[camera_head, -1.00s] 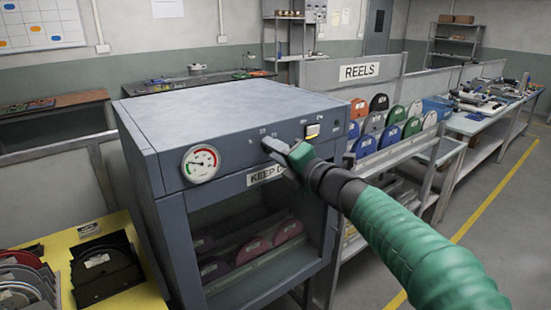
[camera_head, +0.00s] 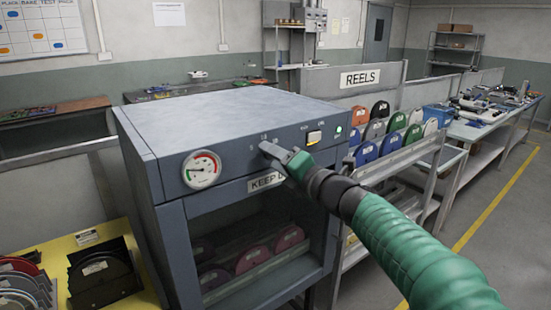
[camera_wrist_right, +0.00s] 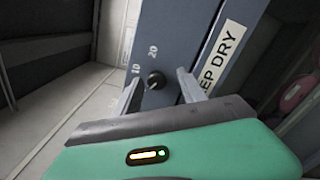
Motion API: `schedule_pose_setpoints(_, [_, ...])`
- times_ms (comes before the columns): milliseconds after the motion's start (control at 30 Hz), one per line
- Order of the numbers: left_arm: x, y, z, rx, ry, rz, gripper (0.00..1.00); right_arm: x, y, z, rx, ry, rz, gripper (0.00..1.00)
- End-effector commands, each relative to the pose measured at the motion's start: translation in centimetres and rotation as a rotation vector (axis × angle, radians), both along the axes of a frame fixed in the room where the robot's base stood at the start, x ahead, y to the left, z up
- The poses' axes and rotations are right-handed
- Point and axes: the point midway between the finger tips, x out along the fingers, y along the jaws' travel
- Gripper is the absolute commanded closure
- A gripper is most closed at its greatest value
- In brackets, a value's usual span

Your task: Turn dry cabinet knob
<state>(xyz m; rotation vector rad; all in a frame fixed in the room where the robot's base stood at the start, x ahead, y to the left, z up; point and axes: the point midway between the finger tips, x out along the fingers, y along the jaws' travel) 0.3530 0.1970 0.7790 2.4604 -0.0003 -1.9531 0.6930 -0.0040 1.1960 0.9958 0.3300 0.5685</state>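The dry cabinet (camera_head: 225,112) is a blue-grey box with a round gauge (camera_head: 202,169) on its front panel. Its knob (camera_wrist_right: 156,80) is small, round and dark, beside the numbers 10 and 20 in the right wrist view. My right gripper (camera_wrist_right: 160,92) is open, with one finger on each side of the knob and visible gaps between. In the head view my right gripper (camera_head: 270,150) is at the panel and hides the knob. My left gripper is not in view.
A KEEP DRY label (camera_head: 265,181) is below. Reels sit inside the cabinet and on a rack (camera_head: 400,150) at right. A yellow table (camera_head: 100,232) stands at left.

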Motion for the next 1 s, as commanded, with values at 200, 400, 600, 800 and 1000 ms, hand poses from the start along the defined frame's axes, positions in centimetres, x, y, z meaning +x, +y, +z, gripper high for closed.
schedule_pose_setpoints(200, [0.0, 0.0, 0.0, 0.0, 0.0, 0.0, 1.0, -0.1, -0.1, 0.2, 0.002, -0.002, -0.001, 0.51])
schedule_pose_setpoints(400, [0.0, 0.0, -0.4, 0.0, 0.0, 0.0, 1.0, -1.9, -1.5, 0.2, 0.002, -0.004, -0.003, 0.51])
schedule_pose_setpoints(600, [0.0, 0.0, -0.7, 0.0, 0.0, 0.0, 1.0, -6.6, -4.8, 0.3, 0.002, -0.004, -0.004, 0.51])
schedule_pose_setpoints(800, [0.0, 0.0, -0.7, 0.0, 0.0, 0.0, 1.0, -11.0, -8.1, 0.2, 0.001, -0.003, -0.004, 0.51])
schedule_pose_setpoints(1000, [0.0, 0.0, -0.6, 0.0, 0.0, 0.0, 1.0, -13.2, -9.7, 0.1, 0.001, 0.0, -0.002, 0.51])
